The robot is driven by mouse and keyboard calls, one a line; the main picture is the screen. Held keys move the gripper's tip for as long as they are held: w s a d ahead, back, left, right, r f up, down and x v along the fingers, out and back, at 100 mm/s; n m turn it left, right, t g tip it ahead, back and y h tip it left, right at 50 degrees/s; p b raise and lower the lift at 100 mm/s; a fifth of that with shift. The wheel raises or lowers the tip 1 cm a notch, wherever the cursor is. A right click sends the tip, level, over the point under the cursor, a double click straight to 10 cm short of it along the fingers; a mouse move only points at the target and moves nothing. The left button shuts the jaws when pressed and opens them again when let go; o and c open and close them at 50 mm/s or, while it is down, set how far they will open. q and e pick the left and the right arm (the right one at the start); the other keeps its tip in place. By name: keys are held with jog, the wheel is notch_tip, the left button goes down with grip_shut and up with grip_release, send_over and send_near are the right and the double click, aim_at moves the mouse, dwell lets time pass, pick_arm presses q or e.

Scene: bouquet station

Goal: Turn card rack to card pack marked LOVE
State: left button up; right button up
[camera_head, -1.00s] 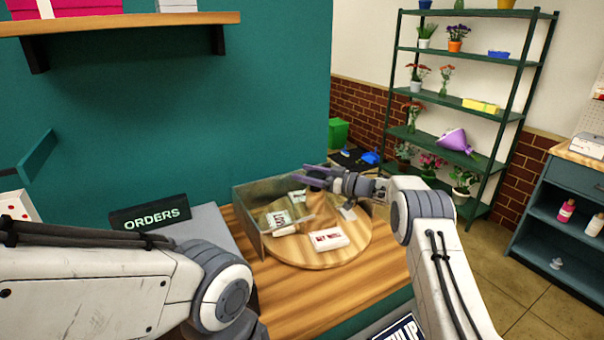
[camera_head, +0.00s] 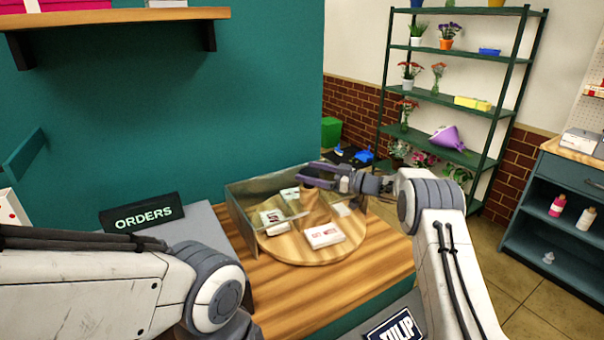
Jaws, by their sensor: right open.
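The card rack is a round wooden turntable (camera_head: 291,249) on the wooden counter. A white pack with red print (camera_head: 323,236) lies at its front. A pack with dark print (camera_head: 273,221) lies at its left, and a small white pack (camera_head: 290,194) lies at the back. A pale pack (camera_head: 342,209) is at the right, partly hidden. I cannot read LOVE for sure on any pack. My right gripper (camera_head: 306,176) is open and empty above the rack's back right; I cannot tell whether it touches anything. My left arm enters from the left, but its gripper is out of view.
A low see-through screen (camera_head: 243,219) stands around the rack's back and left. An ORDERS sign (camera_head: 142,217) stands on the grey surface at left. A TULIP sign (camera_head: 393,330) is at the bottom. The counter (camera_head: 275,291) in front of the rack is bare.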

jog(key=b+v, duration=0.1)
jog(key=v, duration=0.6)
jog(key=shift+d+f+m, duration=0.1)
jog(key=shift+d+m, duration=0.05)
jog(key=shift+m, duration=0.15)
jog(key=c, duration=0.7)
jog(key=d+m, duration=0.1)
jog(key=m, duration=0.1)
jog(key=d+f+m+t+h, duration=0.1)
jog(key=m, duration=0.1)
jog(key=d+f+m+t+h, duration=0.1)
jog(key=m, duration=0.1)
jog(key=shift+s+d+f+p, duration=0.15)
jog(key=shift+s+d+p, duration=0.2)
jog(key=shift+s+d, duration=0.05)
grip_shut()
jog(key=m+t+h+p, duration=0.2)
jog(key=m+h, duration=0.5)
jog(key=m, duration=1.1)
send_near(350, 212)
jog(key=p+x, duration=0.3)
jog(key=x, duration=0.5)
jog(key=shift+a, duration=0.15)
